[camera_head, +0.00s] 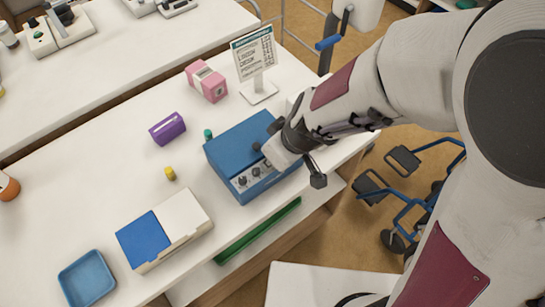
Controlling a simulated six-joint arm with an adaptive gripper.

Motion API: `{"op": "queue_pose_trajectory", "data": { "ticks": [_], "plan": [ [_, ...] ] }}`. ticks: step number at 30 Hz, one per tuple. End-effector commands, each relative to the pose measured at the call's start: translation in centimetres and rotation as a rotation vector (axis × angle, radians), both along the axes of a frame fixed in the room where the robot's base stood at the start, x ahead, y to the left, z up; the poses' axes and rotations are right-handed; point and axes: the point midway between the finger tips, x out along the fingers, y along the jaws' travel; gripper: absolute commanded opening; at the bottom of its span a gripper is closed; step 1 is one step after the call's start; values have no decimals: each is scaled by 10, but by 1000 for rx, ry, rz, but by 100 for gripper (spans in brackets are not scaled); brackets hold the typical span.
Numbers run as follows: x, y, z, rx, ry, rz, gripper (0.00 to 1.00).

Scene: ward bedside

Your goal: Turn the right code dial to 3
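A blue box (232,150) stands on the white bedside surface. Its front panel carries small dark dials; the left dial (242,181) and a dial beside it (256,171) show. The right end of the panel is at least partly covered by my gripper, and the right dial and its setting cannot be made out. My gripper (272,148) reaches in from the right, over the box's right front part. Whether it touches a dial, and whether its fingers are apart, cannot be told. A white sign with printed lines (254,54) stands behind the box; its text is too small to read.
A blue-and-white box (187,217) and blue tray (87,278) lie at front left. A blue-framed wheeled walker (403,158) stands right, on the floor.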

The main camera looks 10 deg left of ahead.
Motion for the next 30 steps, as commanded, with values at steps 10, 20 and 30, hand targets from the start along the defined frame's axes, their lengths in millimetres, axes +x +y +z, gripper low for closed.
{"op": "queue_pose_trajectory", "data": {
  "ticks": [10, 20, 30],
  "plan": [
    [0, 1, 1, 0, -3, -81, 0],
    [0, 1, 0, 0, -2, -117, 0],
    [0, 1, 0, 0, -2, -122, 0]
  ]
}}
